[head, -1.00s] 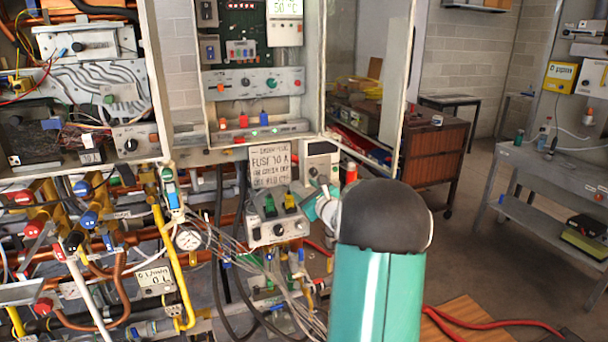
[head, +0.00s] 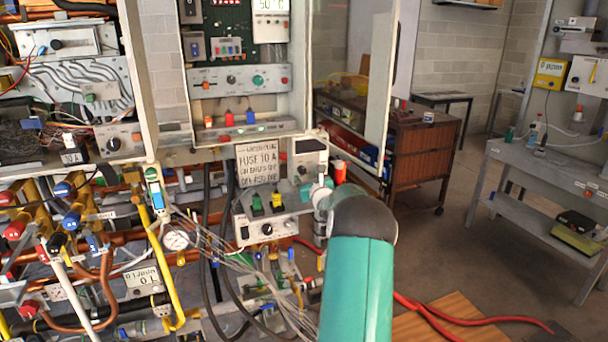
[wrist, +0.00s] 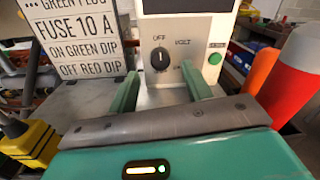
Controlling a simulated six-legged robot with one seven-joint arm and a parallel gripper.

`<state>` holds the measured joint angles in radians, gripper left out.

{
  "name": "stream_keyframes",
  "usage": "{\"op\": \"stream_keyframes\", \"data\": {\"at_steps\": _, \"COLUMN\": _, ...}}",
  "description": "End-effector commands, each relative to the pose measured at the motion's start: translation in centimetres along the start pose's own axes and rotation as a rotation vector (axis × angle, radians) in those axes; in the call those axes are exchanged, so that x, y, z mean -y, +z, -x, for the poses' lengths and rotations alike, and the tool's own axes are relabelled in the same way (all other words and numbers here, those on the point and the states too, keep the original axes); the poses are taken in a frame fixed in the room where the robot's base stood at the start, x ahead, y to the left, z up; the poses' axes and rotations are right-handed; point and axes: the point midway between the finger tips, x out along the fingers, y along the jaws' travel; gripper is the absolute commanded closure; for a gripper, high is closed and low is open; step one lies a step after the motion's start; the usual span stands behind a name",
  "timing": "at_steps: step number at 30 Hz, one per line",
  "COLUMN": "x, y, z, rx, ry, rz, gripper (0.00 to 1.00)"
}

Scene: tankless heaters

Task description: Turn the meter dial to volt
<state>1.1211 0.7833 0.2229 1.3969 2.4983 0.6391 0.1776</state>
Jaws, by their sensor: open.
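The meter (wrist: 200,35) is a pale box with a dark screen, a green button (wrist: 214,58) and a black dial (wrist: 160,60). "OFF" is printed above the dial and "VOLT" to its upper right. The dial's white mark points up toward OFF. The meter also shows in the head view (head: 308,158), beside the paper sign. In the wrist view my gripper (wrist: 161,72) is open, with one green finger on each side of the dial's lower part. No contact with the dial can be made out. In the head view my arm hides most of the gripper.
A sign reading "FUSE 10 A" (wrist: 75,40) stands left of the meter. Yellow connectors (wrist: 30,140) are at lower left, and an orange-red cylinder (wrist: 295,75) stands close on the right. A panel with switches (head: 268,228) lies below the sign. Open floor is to the right.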

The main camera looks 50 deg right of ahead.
Motion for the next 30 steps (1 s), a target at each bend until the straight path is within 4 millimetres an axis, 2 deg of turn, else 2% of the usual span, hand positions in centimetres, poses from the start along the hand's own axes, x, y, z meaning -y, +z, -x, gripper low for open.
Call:
{"op": "stream_keyframes", "data": {"at_steps": 3, "x": 0.0, "y": -0.1, "z": -1.9, "rx": 0.001, "ry": 0.001, "rz": 0.0, "gripper": 0.51}}
{"op": "stream_keyframes", "data": {"at_steps": 7, "x": 0.0, "y": 0.0, "z": -3.3, "rx": 0.002, "ry": 0.002, "rz": 0.0, "gripper": 0.51}}
{"op": "stream_keyframes", "data": {"at_steps": 19, "x": 0.0, "y": 0.0, "z": -4.0, "rx": 0.0, "ry": 0.002, "rz": 0.0, "gripper": 0.51}}
{"op": "stream_keyframes", "data": {"at_steps": 26, "x": 0.1, "y": 0.0, "z": -4.0, "rx": 0.0, "ry": 0.002, "rz": 0.0, "gripper": 0.95}}
{"op": "stream_keyframes", "data": {"at_steps": 30, "x": 0.1, "y": 0.0, "z": -4.0, "rx": 0.0, "ry": 0.002, "rz": -0.002, "gripper": 0.95}}
